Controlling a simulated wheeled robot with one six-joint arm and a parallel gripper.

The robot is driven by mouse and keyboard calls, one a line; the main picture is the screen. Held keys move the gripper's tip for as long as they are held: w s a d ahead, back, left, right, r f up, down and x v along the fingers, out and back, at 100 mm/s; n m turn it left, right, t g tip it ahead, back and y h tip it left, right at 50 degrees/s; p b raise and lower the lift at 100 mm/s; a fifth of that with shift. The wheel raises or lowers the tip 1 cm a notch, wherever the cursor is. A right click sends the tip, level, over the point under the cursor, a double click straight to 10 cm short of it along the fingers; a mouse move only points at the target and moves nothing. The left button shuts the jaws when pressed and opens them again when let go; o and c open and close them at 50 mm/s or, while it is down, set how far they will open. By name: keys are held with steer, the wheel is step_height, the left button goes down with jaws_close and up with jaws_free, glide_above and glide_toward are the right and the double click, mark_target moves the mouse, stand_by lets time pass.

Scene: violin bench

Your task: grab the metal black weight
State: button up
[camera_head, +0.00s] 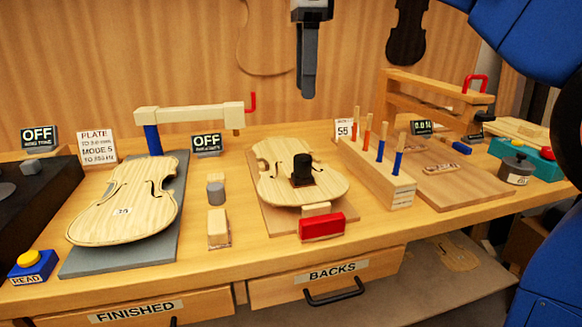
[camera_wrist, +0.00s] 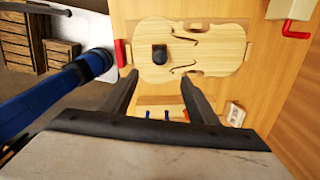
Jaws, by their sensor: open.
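The black metal weight (camera_head: 302,168) is a short dark cylinder with a wider base. It stands on the pale violin plate (camera_head: 272,190) in the middle of the bench. In the wrist view the weight (camera_wrist: 159,54) shows from above, on the plate (camera_wrist: 220,60), just beyond the fingertips. My gripper (camera_head: 308,92) hangs above and behind the weight in the head view, well clear of it. In the wrist view my gripper (camera_wrist: 159,77) has its two fingers apart with nothing between them, and the weight lines up with the gap.
A red block (camera_head: 321,227) sits at the plate's near edge. A wooden rack (camera_head: 376,180) with colored tools stands to the right. Another violin plate (camera_head: 125,205) lies under a clamp bar (camera_head: 190,116) at the left. A grey lidded pot (camera_head: 517,168) is at the right.

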glide_above(303, 157)
steer(key=f, duration=1.1)
steer(key=shift+a+f, duration=0.3)
steer(key=shift+f, duration=0.1)
steer(key=shift+d+f, duration=0.15)
steer(key=shift+f, duration=1.2)
steer(key=shift+d+f, duration=0.15)
steer(key=shift+f, duration=1.2)
steer(key=shift+c, duration=0.6)
jaws_close()
steer(key=shift+w+r, duration=0.1)
steer(key=shift+r, duration=0.05)
